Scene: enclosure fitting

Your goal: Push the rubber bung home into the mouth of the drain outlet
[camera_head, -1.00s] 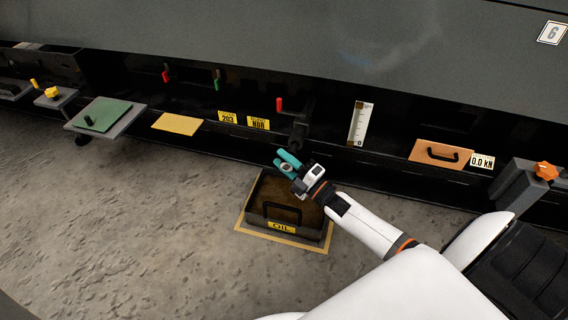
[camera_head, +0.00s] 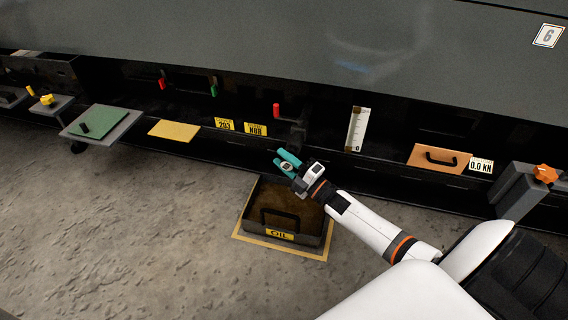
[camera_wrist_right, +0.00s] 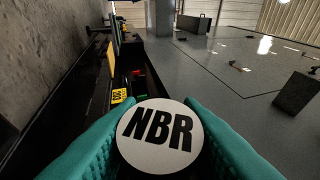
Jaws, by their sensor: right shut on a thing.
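My right gripper (camera_head: 283,162), with teal fingers, is in front of the dark underside of the enclosure, just above the oil tray's far edge. It is shut on the rubber bung (camera_wrist_right: 160,138), which shows in the right wrist view as a round white face marked NBR, held between both fingers. In the head view the bung (camera_head: 286,168) is small and partly hidden by the fingers. The drain outlet, a dark fitting (camera_head: 297,131) by the red handle (camera_head: 277,111), is hard to make out against the black. A gap shows between it and the fingertips. My left gripper is not in view.
The oil tray (camera_head: 246,222) stands on the floor inside a yellow outline below the gripper. Yellow signs (camera_head: 255,129) hang left of the outlet. A white scale (camera_head: 357,130) and an orange panel with a handle (camera_head: 440,158) are to the right. The floor at left is clear.

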